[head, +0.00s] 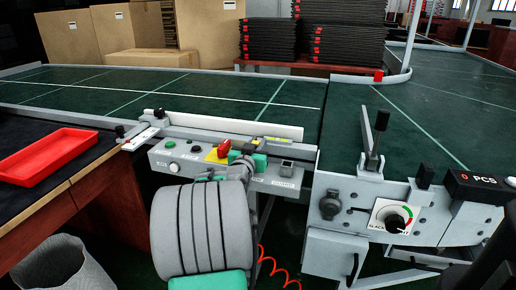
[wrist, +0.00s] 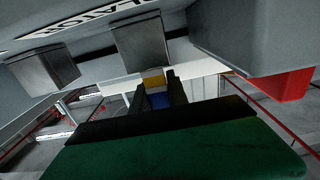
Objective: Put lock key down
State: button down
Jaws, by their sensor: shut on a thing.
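My gripper (head: 250,150) is at the grey control box (head: 167,159), at the right part of its top, beside the red switch (head: 224,148) on its yellow plate. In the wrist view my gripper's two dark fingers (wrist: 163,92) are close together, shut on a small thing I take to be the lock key. A yellow and a blue patch show at the fingers; I cannot tell whether they belong to the key. The key's shape is hidden in the head view by my gripper and arm.
The green conveyor (head: 225,95) runs behind the box, with a pale rail (head: 250,128) along its front. A red tray (head: 55,155) lies on the dark table at left. A dial panel (head: 392,218) and a counter display (head: 478,186) stand at right. Cardboard boxes (head: 140,30) are behind.

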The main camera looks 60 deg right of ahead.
jog(key=shift+r, duration=0.2)
jog(key=shift+f, duration=0.25)
jog(key=c, duration=1.3)
grip_release()
jog(key=shift+r, duration=0.15)
